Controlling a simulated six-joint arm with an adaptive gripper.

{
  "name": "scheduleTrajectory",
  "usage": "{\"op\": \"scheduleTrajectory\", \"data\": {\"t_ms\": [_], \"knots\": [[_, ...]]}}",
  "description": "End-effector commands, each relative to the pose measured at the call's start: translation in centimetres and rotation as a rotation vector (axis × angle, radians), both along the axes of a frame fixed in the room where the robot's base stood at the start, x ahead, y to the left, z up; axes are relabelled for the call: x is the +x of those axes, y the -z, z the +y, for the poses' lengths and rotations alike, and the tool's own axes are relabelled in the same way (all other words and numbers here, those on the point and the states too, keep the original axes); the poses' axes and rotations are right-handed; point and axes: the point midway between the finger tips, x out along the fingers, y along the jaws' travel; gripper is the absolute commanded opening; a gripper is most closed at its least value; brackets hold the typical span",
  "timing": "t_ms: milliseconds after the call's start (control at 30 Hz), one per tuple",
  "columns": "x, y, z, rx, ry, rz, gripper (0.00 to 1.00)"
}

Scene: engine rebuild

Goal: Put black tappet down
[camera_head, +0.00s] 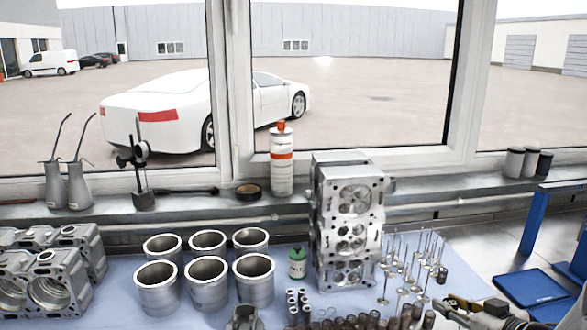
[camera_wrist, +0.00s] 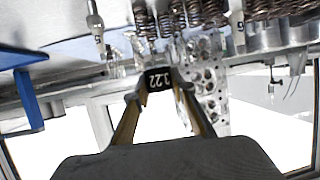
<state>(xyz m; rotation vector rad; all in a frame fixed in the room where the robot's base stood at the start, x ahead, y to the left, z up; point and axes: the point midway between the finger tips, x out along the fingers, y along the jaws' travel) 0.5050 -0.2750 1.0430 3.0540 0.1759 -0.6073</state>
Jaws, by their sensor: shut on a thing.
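The black tappet (camera_wrist: 158,79), a small dark cylinder with white markings that look like "3.22", is between the fingertips of my gripper (camera_wrist: 159,88) in the wrist view. The gripper is shut on it. In the head view my gripper (camera_head: 452,300) enters from the lower right, right of the row of springs and near the standing valves (camera_head: 412,265). I cannot clearly make out the held tappet in the head view. The wrist view is upside down, with the cylinder head (camera_wrist: 208,80) behind the tappet.
The cylinder head (camera_head: 348,225) stands upright at the centre. Several cylinder liners (camera_head: 207,285) and a green bottle (camera_head: 297,263) are left of it. Coil springs (camera_wrist: 180,18) line the bench's front edge. A blue tray (camera_head: 532,287) lies at the right, with bare bench beside it.

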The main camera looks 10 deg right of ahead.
Motion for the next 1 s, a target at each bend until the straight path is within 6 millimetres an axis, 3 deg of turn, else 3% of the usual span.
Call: {"op": "scheduleTrajectory", "data": {"t_ms": [500, 1000], "knots": [[6.4, -1.2, 6.2, 0.001, 0.040, -0.001, 0.00], [10.1, -1.2, 13.4, 0.001, 0.077, 0.001, 0.00]]}}
